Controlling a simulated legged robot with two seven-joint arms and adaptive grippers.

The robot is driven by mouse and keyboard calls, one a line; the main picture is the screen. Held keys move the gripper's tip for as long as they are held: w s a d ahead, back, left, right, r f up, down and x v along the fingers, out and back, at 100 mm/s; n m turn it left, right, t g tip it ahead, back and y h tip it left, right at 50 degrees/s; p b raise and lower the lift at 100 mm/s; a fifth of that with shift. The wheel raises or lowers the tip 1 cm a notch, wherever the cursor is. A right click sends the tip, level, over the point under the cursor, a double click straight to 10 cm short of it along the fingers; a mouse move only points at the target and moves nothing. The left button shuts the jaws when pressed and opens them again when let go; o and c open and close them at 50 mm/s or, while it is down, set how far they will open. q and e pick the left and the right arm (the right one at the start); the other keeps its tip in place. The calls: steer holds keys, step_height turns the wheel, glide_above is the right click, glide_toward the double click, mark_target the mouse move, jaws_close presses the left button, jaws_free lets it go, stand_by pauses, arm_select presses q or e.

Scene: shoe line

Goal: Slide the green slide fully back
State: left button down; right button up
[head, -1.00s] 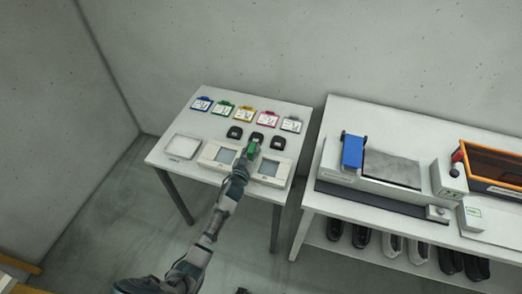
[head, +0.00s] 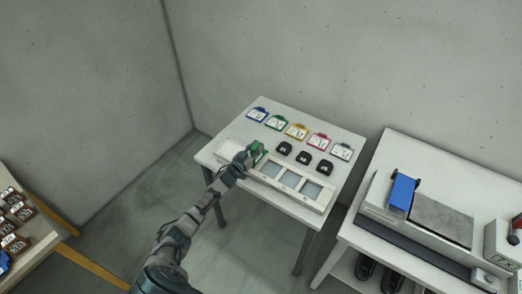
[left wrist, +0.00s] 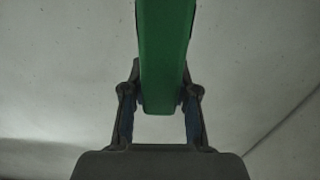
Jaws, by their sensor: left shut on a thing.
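The green slide (head: 258,148) is at the left end of a pale panel with three grey windows (head: 291,180) on the white table. My left gripper (head: 255,153) is shut on the green slide. In the left wrist view the slide shows as a long green bar (left wrist: 165,55) between the two fingers of my left gripper (left wrist: 163,100). The gripper hides the slide's base and the panel's left end. My right gripper is not in view.
Three black pieces (head: 303,157) lie behind the panel, with a row of coloured label cards (head: 297,131) further back. A white pad (head: 229,149) lies left of the gripper. A second table with a blue-topped device (head: 403,191) stands to the right.

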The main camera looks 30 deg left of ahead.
arm_select(q)
steer(key=shift+a, duration=0.2)
steer(key=c, duration=0.9)
jaws_free()
steer(key=shift+a+f, duration=0.1)
steer(key=shift+a, duration=0.1)
steer(key=shift+s, duration=0.1)
steer(key=shift+s+f, duration=0.1)
steer(key=shift+s, duration=0.2)
steer(key=s, duration=1.1)
steer(key=shift+a, duration=0.4)
steer(key=shift+d, duration=0.15)
